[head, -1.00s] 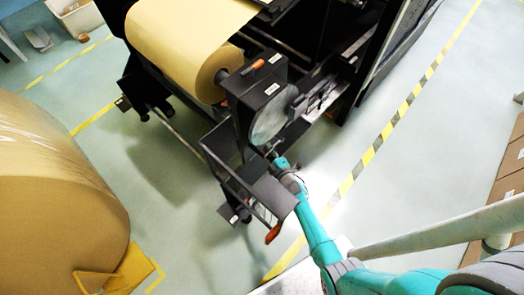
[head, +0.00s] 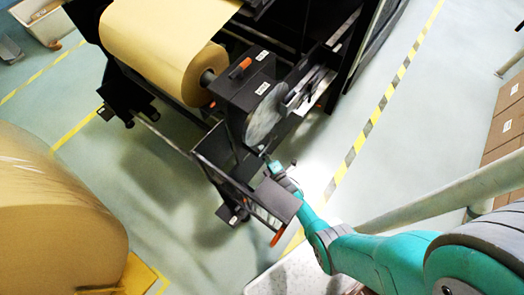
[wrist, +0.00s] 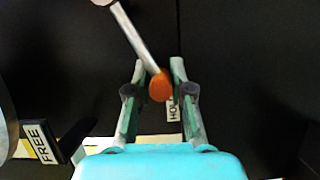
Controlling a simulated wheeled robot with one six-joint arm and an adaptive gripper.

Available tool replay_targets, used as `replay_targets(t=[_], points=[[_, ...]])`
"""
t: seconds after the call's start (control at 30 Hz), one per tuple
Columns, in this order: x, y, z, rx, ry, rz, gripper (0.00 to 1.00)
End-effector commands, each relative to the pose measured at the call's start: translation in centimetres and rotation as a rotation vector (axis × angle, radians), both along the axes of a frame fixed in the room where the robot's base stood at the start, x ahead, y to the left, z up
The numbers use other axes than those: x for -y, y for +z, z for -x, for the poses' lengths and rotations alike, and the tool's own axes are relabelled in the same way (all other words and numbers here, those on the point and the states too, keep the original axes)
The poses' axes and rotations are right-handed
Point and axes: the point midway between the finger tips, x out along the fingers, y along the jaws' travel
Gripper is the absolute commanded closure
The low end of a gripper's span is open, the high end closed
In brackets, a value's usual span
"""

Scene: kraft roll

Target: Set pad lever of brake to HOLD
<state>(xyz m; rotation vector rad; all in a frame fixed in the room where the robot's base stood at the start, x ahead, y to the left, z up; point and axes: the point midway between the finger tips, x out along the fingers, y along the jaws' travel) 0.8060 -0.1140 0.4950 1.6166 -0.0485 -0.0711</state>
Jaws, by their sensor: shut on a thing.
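The pad lever (wrist: 134,38) is a bare metal rod with an orange knob (wrist: 160,86) at its end, seen in the wrist view. My gripper (wrist: 158,70) has its two fingers on either side of the knob and is shut on it. A HOLD label (wrist: 173,109) is just right of the knob, partly covered by a finger. A FREE label (wrist: 40,142) is well away at the lower left. In the head view, my gripper (head: 271,166) is just below the grey brake disc (head: 266,116); the lever in its grip is too hidden to make out.
A dark box frame (head: 240,180) stands close left of my gripper, with an orange handle (head: 278,237) at its lower end. A mounted kraft roll (head: 165,45) is above left, and a large roll (head: 55,200) stands left.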

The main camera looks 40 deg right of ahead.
Motion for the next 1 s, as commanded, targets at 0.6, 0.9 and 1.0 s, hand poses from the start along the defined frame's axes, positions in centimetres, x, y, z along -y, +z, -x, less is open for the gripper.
replay_targets(t=[0.6,0.9,1.0], points=[[0.29,-0.37,0.12,-0.01,-0.008,-0.007,0.56],[0.17,-0.25,0.29,-0.006,-0.005,-0.003,0.56],[0.11,-0.31,1.03,-0.007,-0.005,-0.004,0.56]])
